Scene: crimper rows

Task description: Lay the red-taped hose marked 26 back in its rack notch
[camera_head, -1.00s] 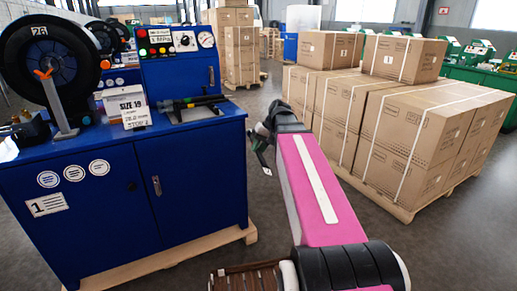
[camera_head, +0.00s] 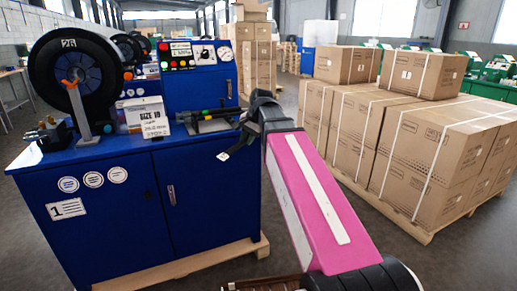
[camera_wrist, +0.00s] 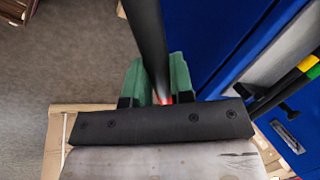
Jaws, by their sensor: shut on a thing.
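My gripper (camera_wrist: 157,88) has green fingers and is shut on a black hose (camera_wrist: 147,32) in the wrist view. A bit of red tape shows between the fingers. The hose runs up out of that view, and its number is not visible. In the head view the end of my arm is beside the upper right edge of the blue cabinet (camera_head: 110,215). The rack (camera_head: 212,125) is on the cabinet top, left of my gripper. It holds dark hoses with coloured bands; a yellow-and-green banded hose (camera_wrist: 303,68) shows at right in the wrist view. The notches are too small to make out.
A big black reel (camera_head: 46,75) stands at the cabinet's left. Strapped cartons (camera_head: 425,145) on a pallet stand to the right, with floor between.

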